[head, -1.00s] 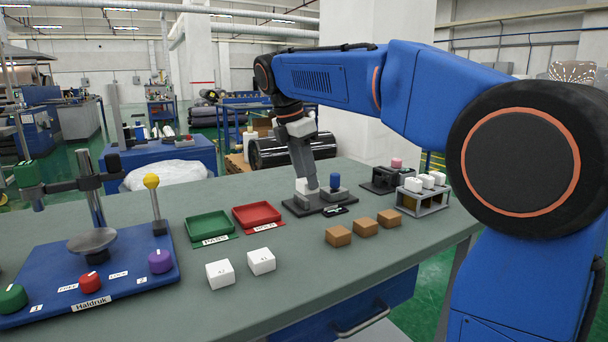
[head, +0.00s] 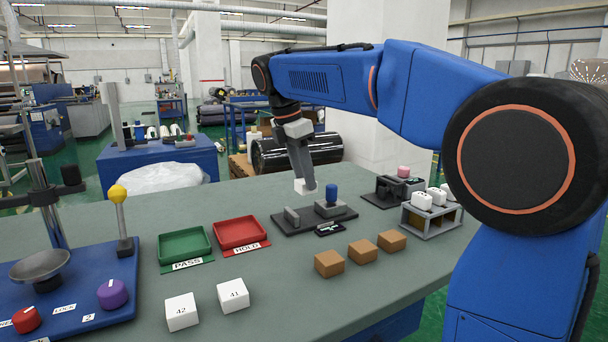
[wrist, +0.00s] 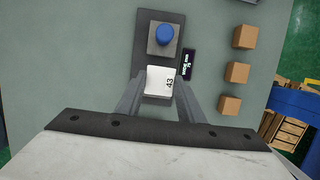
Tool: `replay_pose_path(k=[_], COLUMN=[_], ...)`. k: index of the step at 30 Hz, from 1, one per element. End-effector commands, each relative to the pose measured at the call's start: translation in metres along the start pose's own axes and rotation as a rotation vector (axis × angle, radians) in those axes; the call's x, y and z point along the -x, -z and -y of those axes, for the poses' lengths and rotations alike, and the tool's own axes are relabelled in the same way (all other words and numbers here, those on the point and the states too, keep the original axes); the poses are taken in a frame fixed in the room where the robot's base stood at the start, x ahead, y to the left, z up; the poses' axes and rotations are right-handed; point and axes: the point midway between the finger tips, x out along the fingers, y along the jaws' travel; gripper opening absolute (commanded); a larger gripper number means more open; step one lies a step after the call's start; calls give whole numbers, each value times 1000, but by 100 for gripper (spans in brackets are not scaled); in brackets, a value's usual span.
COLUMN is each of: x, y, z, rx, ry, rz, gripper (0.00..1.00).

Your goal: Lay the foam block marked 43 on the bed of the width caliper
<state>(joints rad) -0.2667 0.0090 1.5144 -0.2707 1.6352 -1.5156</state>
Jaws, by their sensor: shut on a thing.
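The white foam block marked 43 (wrist: 160,82) is between the two fingers of my gripper (wrist: 160,100) in the wrist view, its number facing up. My gripper (head: 305,188) is shut on this block (head: 301,187) in the head view, where it shows above the caliper, clear of its bed. The width caliper (head: 340,219) has a dark flat base, an upright grey jaw at the left and a grey slide with a blue knob (head: 331,192). In the wrist view the block overlaps the end of the base (wrist: 145,40) away from the blue knob (wrist: 164,35).
A small black display (head: 329,229) lies before the caliper. Several brown blocks (head: 362,251) stand in front. White blocks 42 (head: 181,311) and 41 (head: 233,295), a green PASS tray (head: 185,244) and a red HOLD tray (head: 240,232) lie left. A rack (head: 432,218) stands right.

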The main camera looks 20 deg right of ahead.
Motion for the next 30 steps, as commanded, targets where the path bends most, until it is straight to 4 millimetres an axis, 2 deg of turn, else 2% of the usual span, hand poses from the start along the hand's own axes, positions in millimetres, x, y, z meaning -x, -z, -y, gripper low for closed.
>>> replay_pose_path(k=[18,30], x=[-40,-46], y=[11,13], z=[0,0], rx=[0,0], ry=[1,0], rz=[0,0], gripper=[13,13])
